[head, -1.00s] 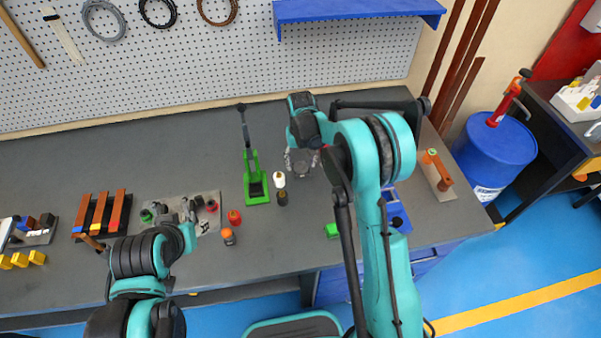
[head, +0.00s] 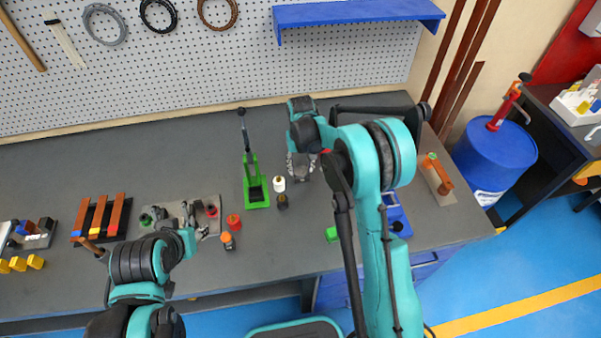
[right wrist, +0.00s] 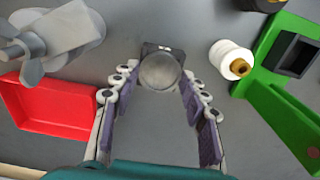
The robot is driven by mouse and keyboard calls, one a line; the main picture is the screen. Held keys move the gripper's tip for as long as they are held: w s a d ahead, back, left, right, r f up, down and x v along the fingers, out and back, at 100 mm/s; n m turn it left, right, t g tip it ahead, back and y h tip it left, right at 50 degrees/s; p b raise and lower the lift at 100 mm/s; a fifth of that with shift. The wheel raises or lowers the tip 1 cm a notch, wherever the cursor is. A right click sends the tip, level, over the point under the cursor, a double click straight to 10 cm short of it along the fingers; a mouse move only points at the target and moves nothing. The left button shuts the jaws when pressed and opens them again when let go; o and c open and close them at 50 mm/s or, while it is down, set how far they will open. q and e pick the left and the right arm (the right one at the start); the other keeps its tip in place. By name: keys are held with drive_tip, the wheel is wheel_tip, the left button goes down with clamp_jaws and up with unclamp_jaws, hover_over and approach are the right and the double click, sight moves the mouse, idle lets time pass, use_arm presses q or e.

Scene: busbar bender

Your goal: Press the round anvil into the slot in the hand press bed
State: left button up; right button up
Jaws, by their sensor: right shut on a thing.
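The round anvil, a grey rounded piece (right wrist: 160,70) on a dark square base, sits between my right gripper's fingertips (right wrist: 158,84) in the right wrist view. The right gripper is shut on it; in the head view this gripper (head: 301,166) is right of the press and partly covered by its arm. I cannot tell whether the anvil touches the table. The green hand press (head: 256,190) stands upright with its black lever raised. Its dark bed slot (right wrist: 297,55) shows empty in the right wrist view. My left gripper (head: 189,214) is over the grey plate; its fingers are unclear.
A white bobbin (right wrist: 232,60) stands between the anvil and the press. A dark-capped piece (head: 282,202) stands just in front of it. A red tray (right wrist: 45,108) and a grey metal tool (right wrist: 60,38) lie left of the right gripper. Orange-red pieces (head: 234,221) stand left of the press.

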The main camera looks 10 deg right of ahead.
sight(301, 171)
drive_tip(key=shift+r, duration=0.1)
drive_tip(key=shift+r+p, duration=0.85)
drive_tip(key=shift+r, duration=0.6)
wheel_tip(301, 171, up, 5)
drive_tip(key=p, duration=0.3)
idle(1.3)
